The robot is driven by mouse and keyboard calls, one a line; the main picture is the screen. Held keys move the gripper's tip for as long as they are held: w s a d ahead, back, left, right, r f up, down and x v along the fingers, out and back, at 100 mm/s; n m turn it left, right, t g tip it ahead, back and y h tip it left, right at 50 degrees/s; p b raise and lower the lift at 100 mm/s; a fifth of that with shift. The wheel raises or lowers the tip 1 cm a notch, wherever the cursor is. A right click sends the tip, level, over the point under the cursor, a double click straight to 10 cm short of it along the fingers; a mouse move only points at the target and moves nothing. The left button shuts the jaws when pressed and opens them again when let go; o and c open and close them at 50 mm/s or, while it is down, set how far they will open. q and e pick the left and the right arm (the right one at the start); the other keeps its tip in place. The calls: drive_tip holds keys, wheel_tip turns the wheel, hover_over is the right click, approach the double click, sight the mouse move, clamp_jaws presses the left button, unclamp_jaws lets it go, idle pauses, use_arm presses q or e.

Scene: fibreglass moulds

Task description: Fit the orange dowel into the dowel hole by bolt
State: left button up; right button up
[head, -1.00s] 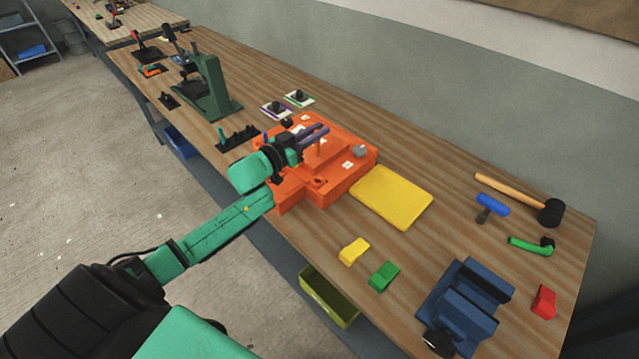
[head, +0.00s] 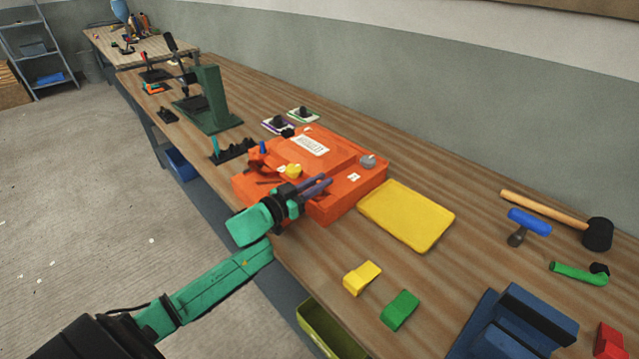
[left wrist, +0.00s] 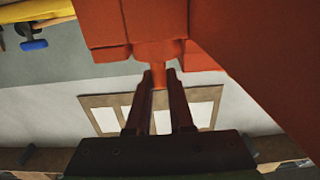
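The orange mould (head: 341,205) lies on the bench, with a white label, a grey round fitting (head: 368,161), a yellow knob (head: 293,171) and a blue peg (head: 262,147) on it. My left gripper (head: 325,183) is at the mould's front side. In the left wrist view, the fingers (left wrist: 160,80) close on both sides of a narrow orange stem, apparently the orange dowel (left wrist: 160,76). A wider orange round part joins it, close against the mould (left wrist: 250,45). The dowel is hidden in the head view. I cannot make out the dowel hole or bolt. My right gripper is out of view.
A yellow tray (head: 407,215) lies right of the mould. A yellow block (head: 361,278), a green block (head: 400,310) and a blue vice (head: 515,325) are nearer. A green press (head: 212,95) and a black rack (head: 235,150) stand left. A mallet (head: 597,234) lies at right.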

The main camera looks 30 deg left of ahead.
use_arm(q)
drive_tip(key=o, duration=0.3)
drive_tip(key=shift+w, duration=0.1)
drive_tip(key=shift+r, duration=0.15)
drive_tip(key=shift+s+a, duration=0.1)
drive_tip(key=shift+s, duration=0.2)
drive_tip(key=v, duration=1.1)
drive_tip(key=shift+s, duration=0.2)
